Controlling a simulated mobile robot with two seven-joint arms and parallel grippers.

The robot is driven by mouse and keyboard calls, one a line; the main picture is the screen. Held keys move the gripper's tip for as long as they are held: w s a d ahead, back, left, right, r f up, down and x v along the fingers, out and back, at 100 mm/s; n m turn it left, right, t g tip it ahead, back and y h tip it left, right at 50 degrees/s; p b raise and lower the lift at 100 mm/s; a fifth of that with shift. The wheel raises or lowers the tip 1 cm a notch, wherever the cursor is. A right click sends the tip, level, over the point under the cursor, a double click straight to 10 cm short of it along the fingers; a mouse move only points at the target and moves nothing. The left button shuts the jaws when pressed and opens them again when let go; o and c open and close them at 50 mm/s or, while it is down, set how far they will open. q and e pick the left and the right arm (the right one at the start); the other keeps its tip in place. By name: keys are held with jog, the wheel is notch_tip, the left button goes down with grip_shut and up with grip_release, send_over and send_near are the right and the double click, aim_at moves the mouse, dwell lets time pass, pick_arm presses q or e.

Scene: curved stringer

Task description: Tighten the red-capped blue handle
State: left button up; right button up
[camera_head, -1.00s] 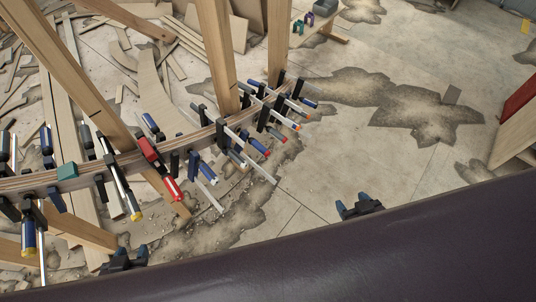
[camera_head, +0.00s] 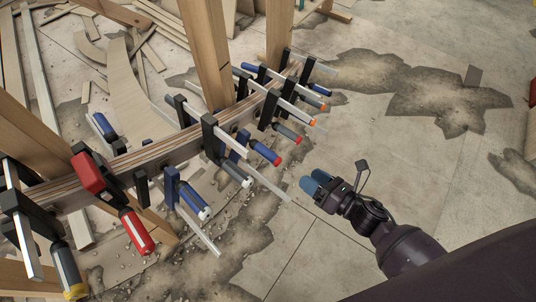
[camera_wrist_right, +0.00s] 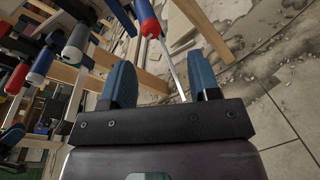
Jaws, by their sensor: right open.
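The blue handle with a red cap (camera_head: 263,152) sticks out from a clamp on the curved wooden stringer (camera_head: 160,152), pointing down and right. My right gripper (camera_head: 313,181) is open and empty, with blue fingers. It is apart from the handle, a little to its lower right, over the floor. In the right wrist view the blue handle with the red cap (camera_wrist_right: 147,18) shows at the top, beyond and between my open right fingers (camera_wrist_right: 163,76). My left gripper is out of view.
Several other clamps line the stringer. A grey-handled clamp (camera_head: 235,173), a bare bar (camera_head: 267,181) and a grey-and-red handle (camera_head: 286,133) are close to the blue handle. A red clamp (camera_head: 90,173) is at the left. Wooden posts (camera_head: 206,50) stand behind. Floor right of the stringer is open.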

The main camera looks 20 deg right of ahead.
aim_at(272, 158)
jog(key=w+a+n+y, duration=0.1)
jog(key=w+a, duration=0.1)
jog(key=w, duration=0.1)
jog(key=w+a+n+y+b, duration=0.1)
jog(key=w+a+n, duration=0.1)
jog(key=w+a, duration=0.1)
jog(key=w+a+f+n+b, duration=0.1)
jog(key=w+a+n, duration=0.1)
jog(key=w+a, duration=0.1)
jog(key=shift+w+y, duration=0.4)
jog(key=shift+w, duration=0.05)
jog(key=c, duration=0.9)
